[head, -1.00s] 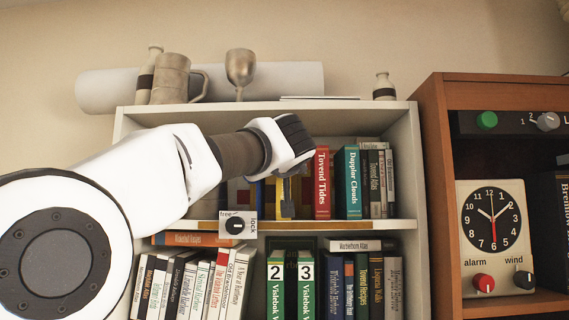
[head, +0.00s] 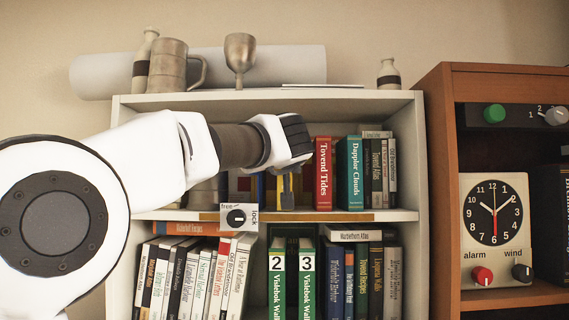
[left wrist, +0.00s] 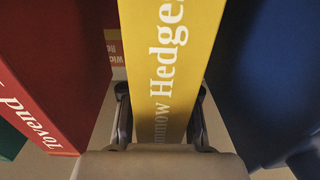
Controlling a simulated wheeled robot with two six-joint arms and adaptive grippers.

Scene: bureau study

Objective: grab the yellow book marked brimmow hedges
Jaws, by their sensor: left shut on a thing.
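The yellow book (left wrist: 172,60) stands upright in the left wrist view, with "mmow Hedge" readable on its spine. My left gripper (left wrist: 160,118) has a finger on each side of the spine and is shut on it. In the head view the yellow book (head: 285,192) shows as a narrow strip on the upper shelf, mostly hidden behind my left gripper (head: 288,178). My right gripper is in neither view.
The red Tovend Tides book (head: 323,175) stands right of the yellow book, with the teal Dapplor Clouds (head: 350,175) beyond. A dark blue book (left wrist: 275,75) flanks its other side. A free/lock knob (head: 237,217) is on the shelf edge. A goblet (head: 239,55) stands on top.

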